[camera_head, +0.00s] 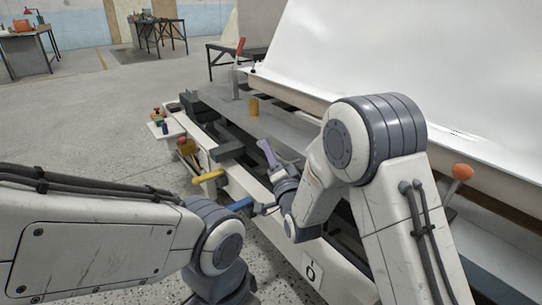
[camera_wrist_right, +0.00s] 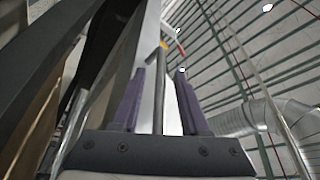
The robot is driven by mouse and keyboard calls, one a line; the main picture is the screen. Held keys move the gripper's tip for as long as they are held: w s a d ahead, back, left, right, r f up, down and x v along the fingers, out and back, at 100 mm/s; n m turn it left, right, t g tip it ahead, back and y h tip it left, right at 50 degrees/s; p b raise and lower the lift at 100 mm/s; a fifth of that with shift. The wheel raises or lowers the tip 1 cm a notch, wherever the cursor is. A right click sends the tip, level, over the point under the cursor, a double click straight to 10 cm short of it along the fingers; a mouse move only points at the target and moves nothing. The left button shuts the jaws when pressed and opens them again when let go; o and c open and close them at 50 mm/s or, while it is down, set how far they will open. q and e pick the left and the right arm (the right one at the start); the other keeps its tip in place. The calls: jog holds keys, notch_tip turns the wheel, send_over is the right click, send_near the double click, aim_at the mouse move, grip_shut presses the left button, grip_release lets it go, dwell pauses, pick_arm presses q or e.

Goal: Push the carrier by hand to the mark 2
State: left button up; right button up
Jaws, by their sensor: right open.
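What looks like the carrier is a long grey slab (camera_head: 215,98) on a pale rail frame beside the large white shell. A plate marked 0 (camera_head: 312,270) is on the near frame. I cannot make out mark 2. My left gripper is out of view.
The white shell (camera_head: 400,55) fills the right back. A yellow handle (camera_head: 208,177) and a blue handle (camera_head: 240,203) stick out from the near frame. An orange knob (camera_head: 462,172) stands at the right. The floor at the left is clear, with workbenches far back.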

grip_shut()
jog(key=shift+a, duration=0.1)
dwell(1.4)
